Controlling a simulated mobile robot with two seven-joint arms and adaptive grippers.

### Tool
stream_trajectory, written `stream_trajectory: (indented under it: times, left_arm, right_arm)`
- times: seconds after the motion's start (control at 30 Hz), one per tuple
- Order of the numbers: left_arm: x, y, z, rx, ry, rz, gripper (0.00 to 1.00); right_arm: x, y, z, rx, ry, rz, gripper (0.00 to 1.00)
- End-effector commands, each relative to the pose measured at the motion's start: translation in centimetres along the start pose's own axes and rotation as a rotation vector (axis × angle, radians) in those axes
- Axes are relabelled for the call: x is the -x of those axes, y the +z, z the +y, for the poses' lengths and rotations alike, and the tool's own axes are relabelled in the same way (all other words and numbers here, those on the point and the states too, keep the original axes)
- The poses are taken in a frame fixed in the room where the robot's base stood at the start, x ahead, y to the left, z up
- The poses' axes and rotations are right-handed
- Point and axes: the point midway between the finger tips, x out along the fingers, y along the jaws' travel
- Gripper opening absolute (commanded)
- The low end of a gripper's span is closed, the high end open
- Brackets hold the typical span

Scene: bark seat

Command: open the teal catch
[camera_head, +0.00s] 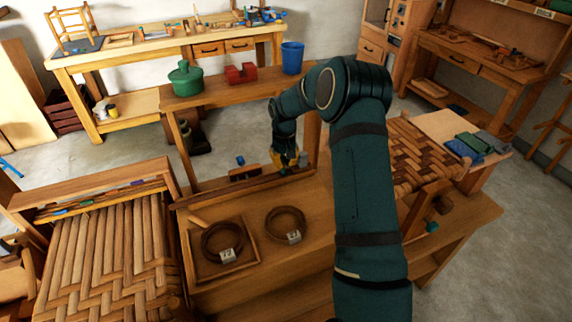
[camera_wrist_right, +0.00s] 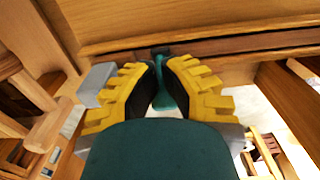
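The teal catch (camera_wrist_right: 163,84) shows in the right wrist view as a small upright teal piece in front of a dark wooden rail. My right gripper (camera_wrist_right: 163,72) has yellow ribbed fingers with black pads. They are close together on either side of the catch and appear to press on it. In the head view my right gripper (camera_head: 287,162) is low at the back of the workbench, by the dark rail. The catch is mostly hidden there by the fingers. My left gripper is out of view.
Two dark coils (camera_head: 286,225) (camera_head: 222,242) with tags lie on the bench, one in a shallow tray (camera_head: 190,262). A shelf behind holds a green pot (camera_head: 186,80), a red block (camera_head: 240,73) and a blue bucket (camera_head: 292,58). Woven seats (camera_head: 105,250) (camera_head: 420,150) flank the bench.

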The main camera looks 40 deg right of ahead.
Motion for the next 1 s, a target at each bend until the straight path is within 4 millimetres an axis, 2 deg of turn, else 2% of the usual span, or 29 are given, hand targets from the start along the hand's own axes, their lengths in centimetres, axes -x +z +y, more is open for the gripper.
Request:
stream_trajectory:
  times: [0.37,1.0]
  left_arm:
    - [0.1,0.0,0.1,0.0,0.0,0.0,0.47]
    - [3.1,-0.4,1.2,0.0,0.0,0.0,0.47]
  right_arm:
    - [0.2,0.1,0.0,0.0,0.0,0.0,0.0]
    - [5.8,1.1,0.0,0.0,0.0,0.001,0.0]
